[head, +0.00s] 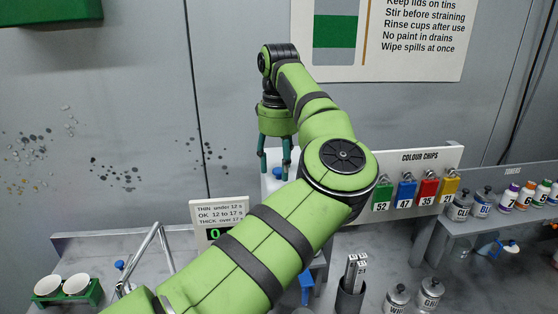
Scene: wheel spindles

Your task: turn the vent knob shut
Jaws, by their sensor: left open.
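My left gripper (275,170) points down with its two teal fingers apart and nothing seen held between them. A small blue knob-like part (277,174) shows between and just behind the fingertips, on top of a pale white body (270,186). It may be the vent knob, but I cannot tell for sure. I cannot tell whether the fingers touch it. My green left arm hides most of what is below it. My right gripper is not in view.
A timer sign (219,212) stands left of my arm. A colour chip rack (420,165) with several padlocked tags is to the right. Toner bottles (511,197) stand on a shelf. A dark cup (349,298) and tins (430,293) are lower right. White cups (48,286) sit at left.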

